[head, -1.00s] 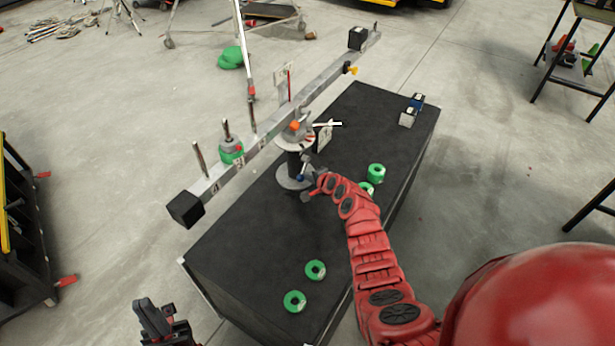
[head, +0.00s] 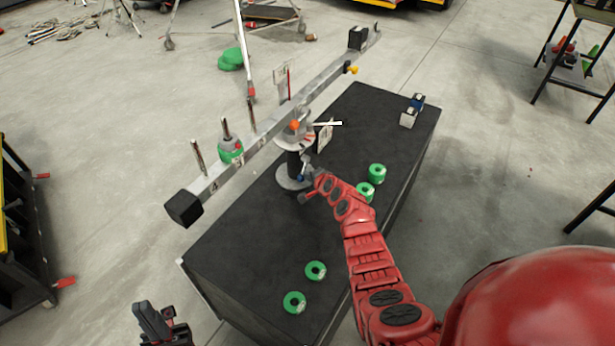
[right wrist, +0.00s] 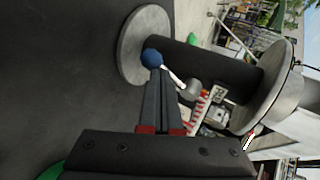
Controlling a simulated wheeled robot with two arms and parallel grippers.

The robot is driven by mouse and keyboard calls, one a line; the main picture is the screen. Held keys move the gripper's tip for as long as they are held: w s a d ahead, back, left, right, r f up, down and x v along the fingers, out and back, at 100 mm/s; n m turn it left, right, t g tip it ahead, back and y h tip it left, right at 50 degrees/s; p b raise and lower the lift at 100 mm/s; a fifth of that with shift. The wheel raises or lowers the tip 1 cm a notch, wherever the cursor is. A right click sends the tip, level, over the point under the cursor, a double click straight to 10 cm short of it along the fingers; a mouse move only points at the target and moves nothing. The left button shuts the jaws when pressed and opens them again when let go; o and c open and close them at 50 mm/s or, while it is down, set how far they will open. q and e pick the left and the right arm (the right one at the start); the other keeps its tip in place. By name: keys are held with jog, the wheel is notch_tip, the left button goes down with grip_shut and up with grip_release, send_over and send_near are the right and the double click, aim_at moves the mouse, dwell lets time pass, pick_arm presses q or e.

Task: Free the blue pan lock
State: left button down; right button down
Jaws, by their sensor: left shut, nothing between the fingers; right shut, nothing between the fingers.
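The blue pan lock is a blue ball knob (right wrist: 152,58) on a short pale lever, low on the dark upright column (right wrist: 205,65) in the right wrist view. In the head view the column (head: 293,160) rises from a round grey base plate on the black case. My right gripper (right wrist: 157,75) is shut and empty, its fingertips at the knob; I cannot tell whether they press on it. In the head view my right gripper (head: 309,190) is small beside the base plate. My left gripper (head: 158,318) is shut and empty at the lower left, away from the case.
A long grey beam (head: 325,78) with pegs and black end blocks lies across the column top. A green weight (head: 231,151) sits on it. Green rolls (head: 316,270) lie on the black case (head: 245,250). A small blue-and-white box (head: 409,117) stands near its far right corner.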

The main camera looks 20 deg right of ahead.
jog(key=shift+f+b, duration=0.4)
jog(key=shift+b, duration=0.15)
jog(key=f+n+t+h+b, duration=0.1)
jog(key=b, duration=0.3)
jog(key=w+d+n+t+h+b, duration=0.1)
jog(key=n+t+b, duration=0.1)
jog(key=b, duration=0.2)
jog(key=shift+d+f, duration=0.1)
jog(key=shift+f, duration=0.3)
jog(key=shift+w+d+r+n+t+b, duration=0.15)
jog(key=shift+t+b, duration=0.1)
jog(key=shift+b, duration=0.35)
jog(key=shift+s+r+n+t+b, duration=0.15)
jog(key=shift+t+b, duration=0.1)
jog(key=shift+b, duration=0.3)
